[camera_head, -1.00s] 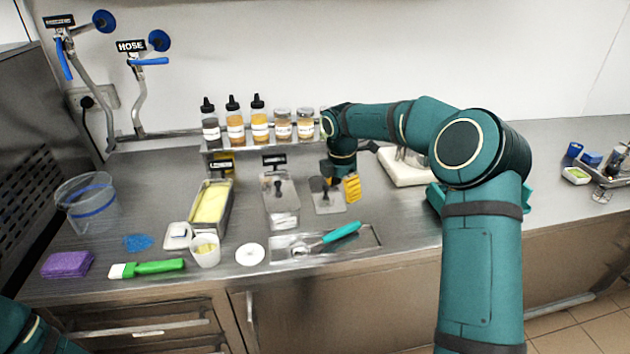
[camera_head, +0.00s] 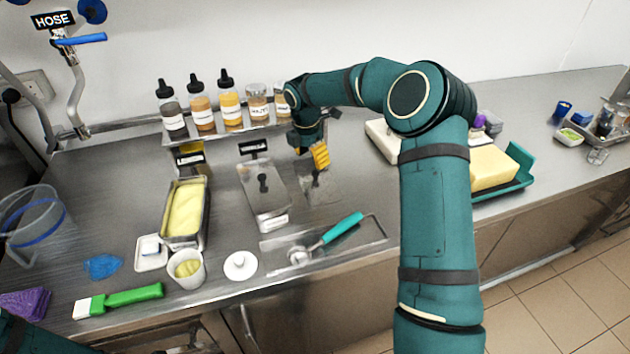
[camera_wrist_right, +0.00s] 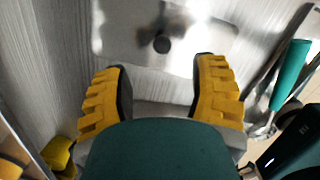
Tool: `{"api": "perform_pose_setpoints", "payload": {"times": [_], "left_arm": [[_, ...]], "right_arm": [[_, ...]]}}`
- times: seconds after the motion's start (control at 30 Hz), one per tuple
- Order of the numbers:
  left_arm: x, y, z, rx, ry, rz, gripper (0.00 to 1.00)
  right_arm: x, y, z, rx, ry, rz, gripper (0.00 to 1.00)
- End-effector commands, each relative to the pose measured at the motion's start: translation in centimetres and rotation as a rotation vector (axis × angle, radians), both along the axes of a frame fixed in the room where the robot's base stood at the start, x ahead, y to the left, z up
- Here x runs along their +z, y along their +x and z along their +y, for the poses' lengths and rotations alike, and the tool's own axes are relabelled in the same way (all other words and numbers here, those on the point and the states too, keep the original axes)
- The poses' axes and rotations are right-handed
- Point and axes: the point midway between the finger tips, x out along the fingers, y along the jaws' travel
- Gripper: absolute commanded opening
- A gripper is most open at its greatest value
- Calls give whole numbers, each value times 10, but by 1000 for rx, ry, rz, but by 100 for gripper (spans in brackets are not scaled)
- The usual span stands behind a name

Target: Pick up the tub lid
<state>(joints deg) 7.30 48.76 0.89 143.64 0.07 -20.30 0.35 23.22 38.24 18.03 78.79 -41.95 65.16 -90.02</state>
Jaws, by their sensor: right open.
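A flat metal lid (camera_head: 324,193) with a dark upright knob lies on the counter, right of the covered metal tub (camera_head: 276,208). My right gripper (camera_head: 310,157) is open and empty, just behind and above this lid. In the right wrist view the lid (camera_wrist_right: 210,38) and its round dark knob lie beyond the open yellow fingertips (camera_wrist_right: 162,82), apart from them. An open metal tub of yellow ice cream (camera_head: 186,212) stands at the left. A small white round lid (camera_head: 240,265) lies in front. My left gripper is out of view; part of its arm shows at lower left.
Bottles and jars (camera_head: 230,110) stand on a raised shelf behind. A scoop with a teal handle (camera_head: 340,229) lies in a shallow tray in front. A white cup (camera_head: 188,272), a green-handled tool (camera_head: 135,296) and a clear bucket (camera_head: 40,225) are left.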

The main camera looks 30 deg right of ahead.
Motion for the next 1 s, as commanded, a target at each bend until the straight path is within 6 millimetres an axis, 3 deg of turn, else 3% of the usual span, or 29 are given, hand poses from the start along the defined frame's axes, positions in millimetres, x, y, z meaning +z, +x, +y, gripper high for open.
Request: {"api": "perform_pose_setpoints", "payload": {"times": [0.1, 0.37, 0.67, 0.93, 0.97, 1.0], "left_arm": [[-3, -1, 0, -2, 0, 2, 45], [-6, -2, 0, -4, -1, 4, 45], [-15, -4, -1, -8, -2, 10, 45], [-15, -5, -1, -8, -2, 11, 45], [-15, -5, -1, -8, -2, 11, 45], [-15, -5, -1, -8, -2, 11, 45]], "right_arm": [[-15, 0, -2, -1, 0, 0, 58], [-28, 0, -4, 0, 0, -1, 58], [-68, -3, -11, -1, 1, 0, 58], [-71, -3, -12, -1, -1, -2, 58], [-71, -3, -12, -1, -1, -2, 54], [-71, -3, -12, -1, 0, -2, 40]]}}
